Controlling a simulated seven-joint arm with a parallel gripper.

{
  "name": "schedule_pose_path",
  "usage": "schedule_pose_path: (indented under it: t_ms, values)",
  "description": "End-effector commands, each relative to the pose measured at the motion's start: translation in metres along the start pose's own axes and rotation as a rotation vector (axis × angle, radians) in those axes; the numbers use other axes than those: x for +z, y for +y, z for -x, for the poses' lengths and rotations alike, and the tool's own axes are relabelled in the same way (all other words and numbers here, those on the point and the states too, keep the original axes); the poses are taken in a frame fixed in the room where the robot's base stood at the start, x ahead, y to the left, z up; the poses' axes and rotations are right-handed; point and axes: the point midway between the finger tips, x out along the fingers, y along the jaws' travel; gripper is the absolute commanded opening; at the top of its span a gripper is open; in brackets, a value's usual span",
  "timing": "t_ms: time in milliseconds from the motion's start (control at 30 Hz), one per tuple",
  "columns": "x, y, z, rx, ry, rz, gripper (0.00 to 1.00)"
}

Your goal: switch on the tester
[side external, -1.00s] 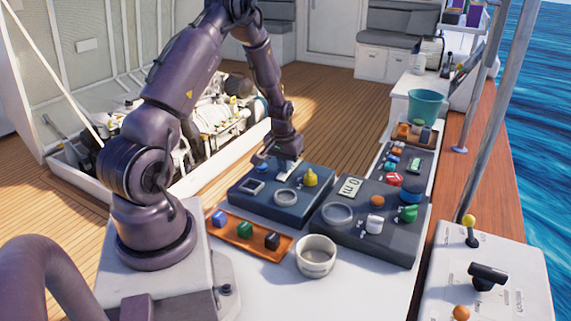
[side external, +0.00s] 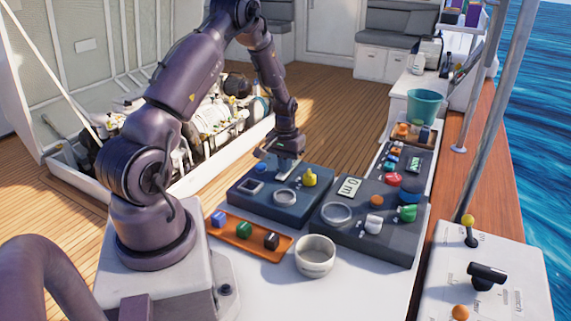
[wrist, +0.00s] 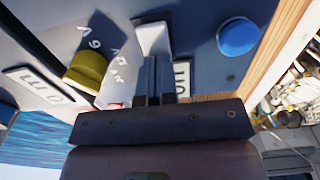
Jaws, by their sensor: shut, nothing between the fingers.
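No readable label in either view says which box is the tester. My gripper (side external: 283,172) is over the back of the left blue-grey box (side external: 248,207), fingers pointing down. This box carries a yellow knob (side external: 310,178), a round ring (side external: 285,197) and a small square frame (side external: 253,188). In the wrist view my shut, empty fingers (wrist: 155,62) are at a white upright piece (wrist: 153,37), between the yellow knob (wrist: 86,67) and a round blue button (wrist: 238,36). I cannot tell whether they touch the white piece.
An orange tray (side external: 225,229) of small blocks and a white bowl (side external: 315,254) are in front. A teal bucket (side external: 424,108) stands behind. The white bench is clear in front.

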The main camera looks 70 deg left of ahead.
Motion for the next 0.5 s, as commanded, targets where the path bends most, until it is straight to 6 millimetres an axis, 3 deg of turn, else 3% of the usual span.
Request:
schedule_pose_path:
  t_ms: [33,100,500]
  values:
    - [0.0137,0.0005,-0.0059,0.000,-0.038,-0.001,0.00]
    - [0.0169,0.0004,-0.0051,0.000,-0.041,-0.001,0.00]
    - [0.0190,0.0001,-0.0028,0.000,-0.044,-0.001,0.00]
